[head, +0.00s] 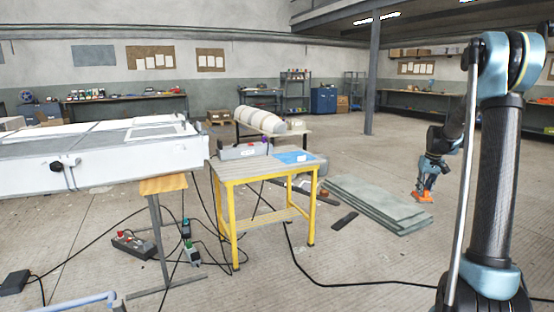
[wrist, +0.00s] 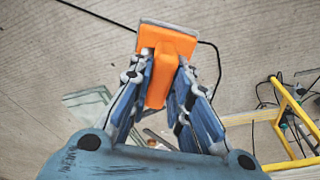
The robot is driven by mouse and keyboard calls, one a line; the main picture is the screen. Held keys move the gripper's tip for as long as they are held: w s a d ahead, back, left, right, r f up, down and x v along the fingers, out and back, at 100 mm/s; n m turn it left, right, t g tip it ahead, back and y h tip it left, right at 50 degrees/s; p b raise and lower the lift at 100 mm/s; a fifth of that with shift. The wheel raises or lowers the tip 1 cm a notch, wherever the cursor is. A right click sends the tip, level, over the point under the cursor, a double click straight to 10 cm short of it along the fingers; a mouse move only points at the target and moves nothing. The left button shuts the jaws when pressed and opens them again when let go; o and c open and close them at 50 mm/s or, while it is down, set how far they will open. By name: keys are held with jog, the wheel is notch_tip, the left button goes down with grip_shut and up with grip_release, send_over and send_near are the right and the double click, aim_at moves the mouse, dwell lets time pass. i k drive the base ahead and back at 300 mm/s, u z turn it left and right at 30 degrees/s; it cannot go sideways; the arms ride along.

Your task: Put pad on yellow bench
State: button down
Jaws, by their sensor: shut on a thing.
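My gripper (wrist: 160,78) is shut on an orange pad (wrist: 168,40), which has a block-like grip between the fingers and a wider flat plate at its far end. The yellow bench (head: 232,190) stands left of centre in the head view, well to the left of my gripper. Its slatted top holds a grey box (head: 243,151) and a blue sheet (head: 294,157). Part of the yellow frame (wrist: 296,118) shows at the right of the wrist view.
A stack of grey-green sheets (head: 376,203) lies on the floor between the bench and my gripper. A small wooden-topped stand (head: 163,184) is left of the bench. Black cables and a power box (head: 133,245) lie on the floor. A grey post (head: 373,80) stands behind.

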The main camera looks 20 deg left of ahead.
aim_at(226, 169)
jog(key=i, duration=1.5)
jog(key=u, duration=1.75)
